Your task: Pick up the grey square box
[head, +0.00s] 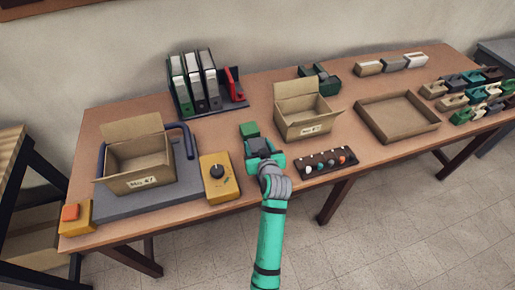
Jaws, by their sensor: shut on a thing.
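A small dark grey box (257,145) shows at the end of my arm, near the middle of the table. My teal gripper (259,151) is shut on it, seen from above and behind. The gripper hides part of the box, so its full shape and whether it touches the table cannot be told.
A yellow box with a black knob (219,178) is to the left. A shallow tray (397,139) and several small blocks sit right.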

